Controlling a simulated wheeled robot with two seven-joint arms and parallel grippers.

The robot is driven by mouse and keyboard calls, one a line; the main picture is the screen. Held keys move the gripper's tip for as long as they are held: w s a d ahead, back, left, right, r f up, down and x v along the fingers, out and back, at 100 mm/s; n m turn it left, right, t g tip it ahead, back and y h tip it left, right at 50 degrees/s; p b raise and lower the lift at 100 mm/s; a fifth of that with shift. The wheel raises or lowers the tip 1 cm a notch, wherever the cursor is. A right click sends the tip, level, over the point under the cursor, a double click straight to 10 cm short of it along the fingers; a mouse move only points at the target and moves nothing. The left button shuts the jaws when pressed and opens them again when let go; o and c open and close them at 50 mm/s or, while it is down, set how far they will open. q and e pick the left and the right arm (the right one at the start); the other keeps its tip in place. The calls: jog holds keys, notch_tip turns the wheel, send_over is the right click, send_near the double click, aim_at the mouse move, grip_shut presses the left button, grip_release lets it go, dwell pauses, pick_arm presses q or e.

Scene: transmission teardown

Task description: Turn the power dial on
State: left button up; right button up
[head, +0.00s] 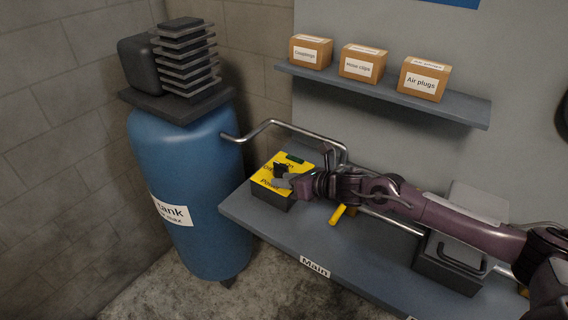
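The power dial (280,168) is a small black knob on the yellow top face of a dark box (270,198), which stands at the left end of the grey bench. The yellow face carries black lettering, partly hidden by my gripper. My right arm reaches in from the right, and my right gripper (283,179) is at the dial, with its grey fingertip against or just beside the knob. The overlap hides whether the fingers are closed on it. The dial's exact pointing is too small to tell. My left gripper is not in view.
A blue tank (188,180) with a finned compressor head stands left of the bench (260,228). A metal pipe (270,122) runs from it behind the box. A yellow lever (338,214) sits under my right arm. A shelf (385,92) above holds three labelled boxes.

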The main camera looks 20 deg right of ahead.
aim_at(278, 163)
jog(key=w+d+r+n, duration=0.1)
jog(key=d+r+n, duration=0.25)
jog(key=d, duration=0.25)
jog(key=shift+y, duration=0.3)
jog(key=x, duration=0.2)
jog(key=p+x, duration=0.1)
jog(key=x, duration=0.2)
jog(key=p+x, duration=0.1)
jog(key=x, duration=0.1)
jog(key=shift+w+d+f, duration=0.1)
jog(key=shift+f, duration=0.3)
jog(key=shift+w+a+f, duration=0.3)
jog(key=shift+w, duration=0.1)
grip_shut()
